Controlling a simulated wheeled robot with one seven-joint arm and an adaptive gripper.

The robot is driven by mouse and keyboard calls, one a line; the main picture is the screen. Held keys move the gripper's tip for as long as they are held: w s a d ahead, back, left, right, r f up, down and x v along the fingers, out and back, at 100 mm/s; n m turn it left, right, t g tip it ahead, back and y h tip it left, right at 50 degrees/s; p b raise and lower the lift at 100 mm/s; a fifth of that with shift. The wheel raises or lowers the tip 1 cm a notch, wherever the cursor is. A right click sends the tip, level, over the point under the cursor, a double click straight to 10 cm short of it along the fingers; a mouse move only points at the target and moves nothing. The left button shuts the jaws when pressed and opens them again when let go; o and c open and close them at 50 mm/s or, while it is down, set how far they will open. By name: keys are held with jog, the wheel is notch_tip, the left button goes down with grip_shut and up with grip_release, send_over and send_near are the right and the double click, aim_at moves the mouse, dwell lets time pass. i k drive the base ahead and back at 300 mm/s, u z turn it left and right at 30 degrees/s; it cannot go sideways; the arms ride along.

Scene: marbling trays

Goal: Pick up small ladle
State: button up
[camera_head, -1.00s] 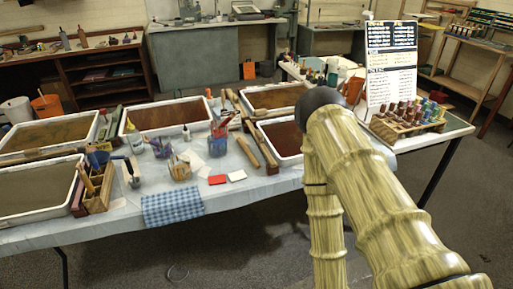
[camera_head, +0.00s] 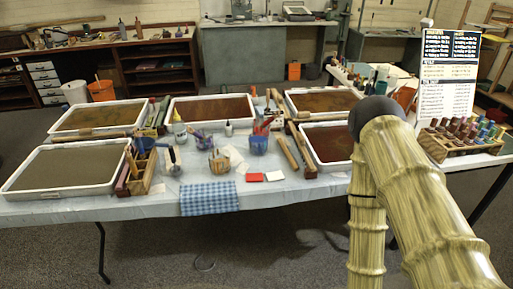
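I cannot clearly make out a small ladle. A dark blue rounded thing (camera_head: 143,145), perhaps a scoop or cup, shows at the wooden tool holder (camera_head: 143,176) on the left half of the table; it is too small to tell. A small upright item with a dark top (camera_head: 172,160) stands just right of the holder. My arm rises at the right with its bent joint in front of the table's right part. My gripper is out of view.
Several white-rimmed trays, one with grey-brown liquid (camera_head: 15,186), cover the blue-clothed table. A checked cloth (camera_head: 209,199) hangs at the front edge. Blue cups of tools (camera_head: 259,146) stand mid-table. A sign (camera_head: 447,75) and bottle rack (camera_head: 460,148) stand right. Open floor lies in front.

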aim_at(173, 159)
jog(key=z, duration=0.05)
jog(key=k, duration=1.1)
jog(key=u, duration=1.15)
jog(key=i, duration=1.05)
jog(key=z, duration=0.25)
